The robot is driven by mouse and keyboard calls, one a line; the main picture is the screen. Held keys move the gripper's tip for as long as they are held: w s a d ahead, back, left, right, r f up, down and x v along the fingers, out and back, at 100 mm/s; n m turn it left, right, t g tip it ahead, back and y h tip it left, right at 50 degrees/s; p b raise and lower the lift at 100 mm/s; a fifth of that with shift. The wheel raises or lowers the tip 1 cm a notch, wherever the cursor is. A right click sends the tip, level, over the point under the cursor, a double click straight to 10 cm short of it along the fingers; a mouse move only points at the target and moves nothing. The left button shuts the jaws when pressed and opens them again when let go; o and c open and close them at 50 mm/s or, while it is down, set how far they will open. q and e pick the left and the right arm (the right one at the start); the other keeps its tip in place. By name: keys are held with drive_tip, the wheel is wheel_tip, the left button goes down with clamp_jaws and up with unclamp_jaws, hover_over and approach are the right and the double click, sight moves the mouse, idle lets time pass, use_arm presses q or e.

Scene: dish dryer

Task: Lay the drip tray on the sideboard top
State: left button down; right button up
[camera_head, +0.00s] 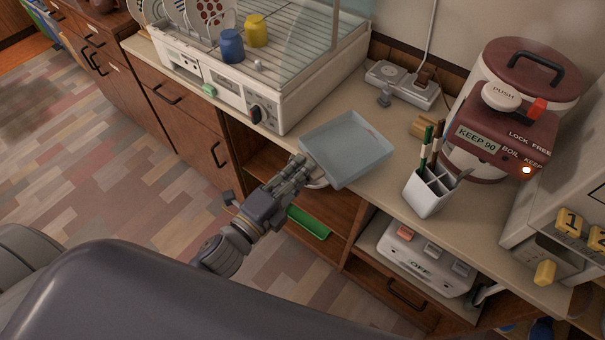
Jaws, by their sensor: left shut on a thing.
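The drip tray (348,148) is a shallow, pale blue-grey square tray. It is at the front edge of the sideboard top (388,192), between the dish dryer and the utensil holder, with its near corner reaching out past the edge. My left gripper (309,174) is shut on the tray's near left side. I cannot tell whether the tray touches the top or is held just above it. My right gripper is not in view.
The dish dryer (277,97) with plates and cups stands left of the tray. A white utensil holder (427,194) and a red-lidded hot water pot (500,130) stand to the right. A power strip (402,86) lies behind. A green tray (308,223) is on the shelf below.

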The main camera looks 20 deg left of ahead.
use_arm(q)
drive_tip(key=shift+w+d, duration=0.2)
drive_tip(key=shift+w, duration=0.25)
wheel_tip(320, 180, down, 4)
drive_tip(key=shift+r, duration=0.25)
drive_tip(key=shift+f, duration=0.1)
drive_tip(key=shift+f+b, duration=0.15)
drive_tip(key=shift+b, duration=0.2)
drive_tip(key=c, duration=1.7)
unclamp_jaws()
